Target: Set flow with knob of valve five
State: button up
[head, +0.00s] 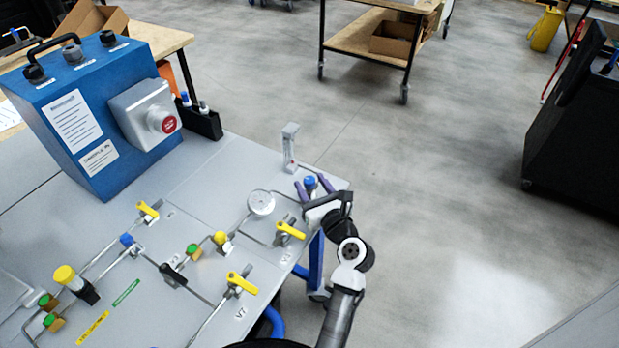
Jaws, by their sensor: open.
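My gripper (311,181) is at the right edge of the grey panel (225,180) in the head view. Its two purple fingers are apart, one on each side of a small blue knob (309,182). I cannot tell whether the fingers touch the knob. No label for valve five can be read there, and the knob's lower part is hidden. A clear upright flow meter (290,147) stands just behind and left of the knob. A round gauge (261,202) is to the left of the gripper.
Yellow-handled valves (290,231) and (242,283) sit close to my gripper, with thin pipes between fittings. A blue box (85,110) with a red-button unit (158,119) stands on the back left. Open floor lies to the right.

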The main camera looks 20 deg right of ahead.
jog(key=shift+w, duration=0.85)
jog(key=shift+c, duration=0.5)
jog(key=c, duration=0.9)
jog(key=shift+o, duration=0.2)
